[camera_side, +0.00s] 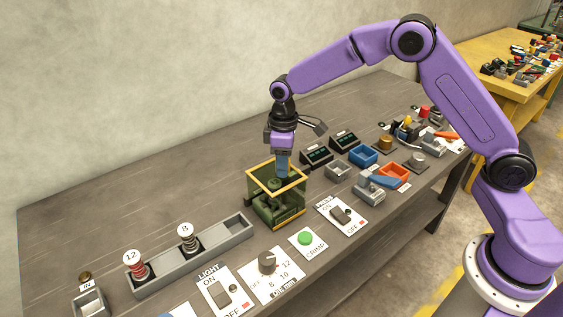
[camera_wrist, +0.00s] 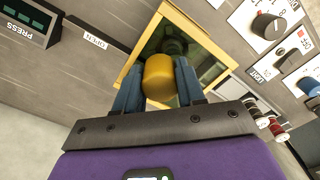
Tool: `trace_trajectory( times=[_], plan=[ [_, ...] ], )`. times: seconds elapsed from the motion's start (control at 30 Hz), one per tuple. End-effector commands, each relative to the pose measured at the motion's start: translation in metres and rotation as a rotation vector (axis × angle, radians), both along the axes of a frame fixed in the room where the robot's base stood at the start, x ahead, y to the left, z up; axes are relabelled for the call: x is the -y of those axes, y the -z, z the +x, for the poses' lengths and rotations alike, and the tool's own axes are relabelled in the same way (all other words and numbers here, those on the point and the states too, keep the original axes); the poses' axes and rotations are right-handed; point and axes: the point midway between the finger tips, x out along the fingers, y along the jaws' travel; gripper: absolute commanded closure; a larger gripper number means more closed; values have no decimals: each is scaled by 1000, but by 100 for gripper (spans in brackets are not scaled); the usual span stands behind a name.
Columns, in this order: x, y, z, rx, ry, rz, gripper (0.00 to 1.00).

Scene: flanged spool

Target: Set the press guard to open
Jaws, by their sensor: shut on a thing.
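The press guard (camera_side: 262,187) is a clear, greenish box with yellow edges around a dark green press (camera_side: 277,214) on the bench. Its yellow frame also shows in the wrist view (camera_wrist: 207,34). My gripper (camera_side: 281,175) points down at the guard's upper edge. In the wrist view, my gripper's blue fingers (camera_wrist: 158,85) are shut on a yellow, rounded knob (camera_wrist: 158,74) beside the guard frame. In the side view the fingers hide this knob. A label reading OPEN (camera_wrist: 95,41) lies on the bench near the guard in the wrist view.
A grey rack (camera_side: 205,255) with two spools stands left of the guard. The die dial panel (camera_side: 272,270), green CRIMP button (camera_side: 306,238) and power switch panel (camera_side: 341,216) lie in front. Dark displays (camera_side: 317,156) and small bins (camera_side: 363,155) stand to the right. The bench behind is clear.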

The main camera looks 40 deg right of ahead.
Motion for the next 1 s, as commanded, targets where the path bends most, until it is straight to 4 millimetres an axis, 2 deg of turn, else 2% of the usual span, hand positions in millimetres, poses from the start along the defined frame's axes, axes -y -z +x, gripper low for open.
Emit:
trace_trajectory(
  times=[0.3,0.4,0.6,0.87,0.9,0.97,1.0],
  plan=[
    [86,-1,-1,-6,6,-1,100],
    [106,0,-1,-6,5,-1,100],
    [124,0,-1,-4,1,-1,100],
    [127,0,-1,-6,2,-4,100],
    [128,0,-1,-6,3,-5,54],
    [128,0,-1,-6,3,-5,35],
    [127,0,-1,-6,3,-4,35]
  ],
)
